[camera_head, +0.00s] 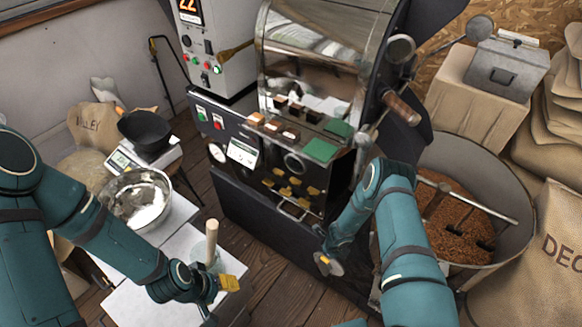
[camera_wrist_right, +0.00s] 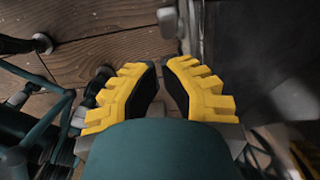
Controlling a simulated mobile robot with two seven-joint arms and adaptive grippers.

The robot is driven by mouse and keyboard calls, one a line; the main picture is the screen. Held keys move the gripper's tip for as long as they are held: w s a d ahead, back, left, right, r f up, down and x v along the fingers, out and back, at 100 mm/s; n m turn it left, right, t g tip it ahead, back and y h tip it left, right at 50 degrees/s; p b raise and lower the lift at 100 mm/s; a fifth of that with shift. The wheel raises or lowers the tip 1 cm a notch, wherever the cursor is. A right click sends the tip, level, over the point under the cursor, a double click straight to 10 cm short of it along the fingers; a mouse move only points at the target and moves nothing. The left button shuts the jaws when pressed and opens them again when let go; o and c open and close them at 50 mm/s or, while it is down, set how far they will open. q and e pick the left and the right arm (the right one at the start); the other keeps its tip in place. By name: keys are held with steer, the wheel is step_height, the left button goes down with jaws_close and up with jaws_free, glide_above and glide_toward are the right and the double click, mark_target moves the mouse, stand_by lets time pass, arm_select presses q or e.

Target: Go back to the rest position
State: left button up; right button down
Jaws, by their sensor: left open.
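My left gripper (camera_head: 228,288) shows in the head view with yellow pads. It is low over the front edge of a white table at lower left, open, with nothing seen in it. A clear container (camera_head: 203,252) with a wooden handle (camera_head: 211,235) stands just behind it. My right arm reaches forward in front of the roaster (camera_head: 292,150); its gripper is mostly hidden behind the wrist in the head view. In the right wrist view, the right gripper (camera_wrist_right: 160,66) has its yellow fingers apart with a narrow empty gap, above dark floorboards.
A metal bowl (camera_head: 137,200) and a scale (camera_head: 123,160) with a black pan (camera_head: 147,131) are at left. A cooling bin (camera_head: 500,170) of brown beans is close to my right arm. Sacks (camera_head: 560,240) fill the right side. Some wooden floor (camera_head: 285,290) is bare between the arms.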

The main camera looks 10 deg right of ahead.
steer(key=s+a+r+n+y, duration=0.1)
steer(key=s+a+r+n, duration=0.3)
steer(key=r+n, duration=0.4)
steer(key=s+a+r+n+y, duration=0.1)
steer(key=s+a+r+n, duration=0.4)
steer(key=a+r+n, duration=0.2)
steer(key=s+a+r+n+y, duration=0.1)
steer(key=s+a+r+n, duration=0.3)
steer(key=r+n, duration=0.7)
steer(key=shift+s+a+r, duration=0.4)
steer(key=shift+a+r, duration=0.2)
steer(key=shift+a, duration=0.05)
